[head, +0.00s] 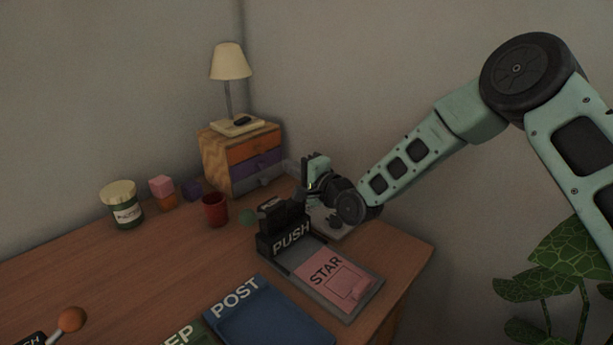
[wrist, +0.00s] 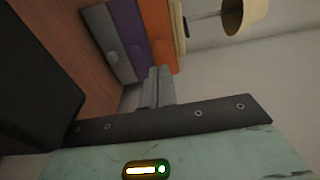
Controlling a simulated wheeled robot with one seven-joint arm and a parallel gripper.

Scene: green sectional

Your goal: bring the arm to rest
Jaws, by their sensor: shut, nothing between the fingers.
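My gripper (head: 290,166) is at the back of the desk, just right of the small drawer cabinet (head: 228,160). Its teal body stands behind the black PUSH block (head: 289,240), and my arm reaches in from the right. In the wrist view the grey fingers (wrist: 158,86) are together and hold nothing. They point toward the cabinet's drawers, whose grey, purple and orange fronts show there. I cannot tell the exact gap between fingers and cabinet.
The PUSH block stands on a grey base with a pink STAR card (head: 333,272). A lamp (head: 230,62) tops the cabinet. A red cup (head: 215,211), a jar (head: 121,206) and small blocks stand left. A blue POST tray (head: 265,318) lies in front. The desk's left middle is clear.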

